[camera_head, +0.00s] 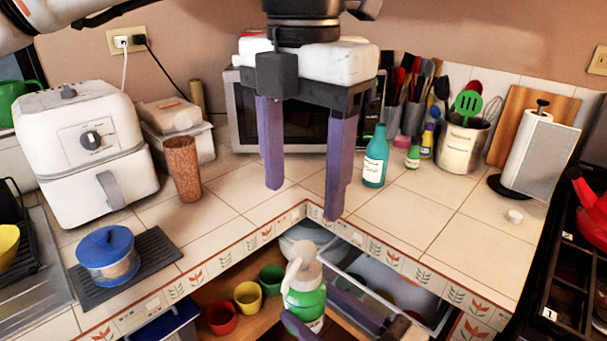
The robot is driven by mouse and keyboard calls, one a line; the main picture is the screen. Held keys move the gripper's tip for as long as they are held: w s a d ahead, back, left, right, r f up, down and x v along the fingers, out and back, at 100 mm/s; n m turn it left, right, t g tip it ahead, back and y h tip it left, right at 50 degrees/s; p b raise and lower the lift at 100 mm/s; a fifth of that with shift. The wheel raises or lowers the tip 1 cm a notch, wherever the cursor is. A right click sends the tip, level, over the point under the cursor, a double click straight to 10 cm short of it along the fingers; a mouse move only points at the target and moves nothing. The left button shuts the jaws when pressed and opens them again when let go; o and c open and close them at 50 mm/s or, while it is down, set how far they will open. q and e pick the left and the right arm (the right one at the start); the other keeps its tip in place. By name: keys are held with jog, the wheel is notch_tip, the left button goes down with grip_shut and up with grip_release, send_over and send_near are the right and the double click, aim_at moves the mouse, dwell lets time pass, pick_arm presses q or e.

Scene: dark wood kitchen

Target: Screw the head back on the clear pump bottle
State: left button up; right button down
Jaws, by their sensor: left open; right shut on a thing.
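A pump bottle (305,301) with a green body or label is at the bottom centre, in front of the counter's inner corner. A cream pump head (301,262) sits on its top, its spout pointing down-left. I cannot tell whether the head is threaded on or only resting. My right gripper (306,308) is shut on the bottle's body, a purple finger on each side.
A brown tumbler (183,170) is left. Below are coloured cups (248,297) and an open drawer (372,275).

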aim_at(303, 247)
pick_arm(q)
notch_tip(303, 247, down, 12)
jog(key=shift+f, duration=0.1)
dwell(0.7)
jog(key=c, duration=1.2)
jog(key=shift+m, duration=0.9)
jog(key=shift+c, duration=0.3)
jog(key=o, duration=1.2)
jog(key=shift+c, duration=0.2)
jog(key=shift+r, duration=0.2)
jog(key=shift+r, duration=2.15)
jog(key=shift+o, duration=0.5)
